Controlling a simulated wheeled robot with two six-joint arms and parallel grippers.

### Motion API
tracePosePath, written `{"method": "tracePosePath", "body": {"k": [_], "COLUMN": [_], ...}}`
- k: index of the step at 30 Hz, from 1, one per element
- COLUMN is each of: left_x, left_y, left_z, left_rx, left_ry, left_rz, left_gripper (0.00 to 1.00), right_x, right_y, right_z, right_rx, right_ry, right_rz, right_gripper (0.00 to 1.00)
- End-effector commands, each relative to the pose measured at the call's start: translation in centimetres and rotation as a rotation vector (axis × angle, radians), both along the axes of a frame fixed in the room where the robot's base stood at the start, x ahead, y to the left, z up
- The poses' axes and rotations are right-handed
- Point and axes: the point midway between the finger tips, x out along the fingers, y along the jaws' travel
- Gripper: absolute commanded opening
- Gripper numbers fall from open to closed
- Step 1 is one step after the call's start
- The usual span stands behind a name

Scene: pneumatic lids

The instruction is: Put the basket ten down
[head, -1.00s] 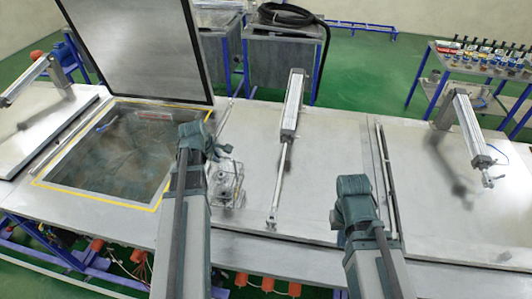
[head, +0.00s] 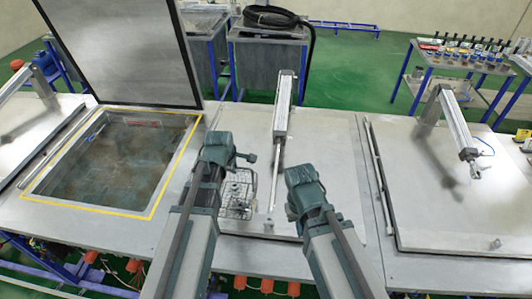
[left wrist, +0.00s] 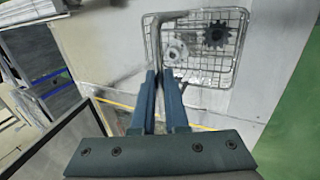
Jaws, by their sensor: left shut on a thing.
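The wire basket (head: 238,205) is over the grey lid panel to the right of the open tank. My left gripper (head: 250,157) is shut on the basket's handle, and the rest of the basket is below it. In the left wrist view the handle bar (left wrist: 157,45) runs between the fingers (left wrist: 160,90). The basket mesh (left wrist: 230,70) holds a dark gear (left wrist: 217,35) and a pale round part (left wrist: 175,52). I cannot tell whether its bottom touches the panel. My right gripper (head: 300,185) is to the right of the basket; its fingers are not clearly visible.
The tank (head: 150,213) with a yellow rim is open at the left, its lid (head: 120,50) raised. A pneumatic cylinder (head: 283,105) rises behind the basket, its rod reaching down just right of it. The panel (head: 335,215) further right is clear.

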Motion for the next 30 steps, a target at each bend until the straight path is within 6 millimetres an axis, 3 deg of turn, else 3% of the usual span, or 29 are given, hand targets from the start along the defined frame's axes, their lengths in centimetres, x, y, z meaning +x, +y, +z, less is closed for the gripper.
{"method": "tracePosePath", "body": {"k": [8, 21, 30], "left_x": [3.4, 12.8, 13.7], "left_y": [1.3, 4.8, 5.4], "left_z": [-0.4, -1.3, -1.4], "left_rx": [0.0, 0.0, 0.0], "left_ry": [-0.001, -0.001, -0.001], "left_rz": [0.001, 0.0, 0.0], "left_gripper": [0.0, 0.0, 0.0], "right_x": [0.0, 0.0, 0.0], "right_y": [0.0, 0.0, 0.0], "right_z": [-0.4, -1.3, -1.4], "right_rx": [0.0, -0.001, 0.0], "right_ry": [0.0, 0.001, 0.0], "right_rz": [0.002, 0.008, 0.009], "right_gripper": [0.0, 0.0, 0.0]}}
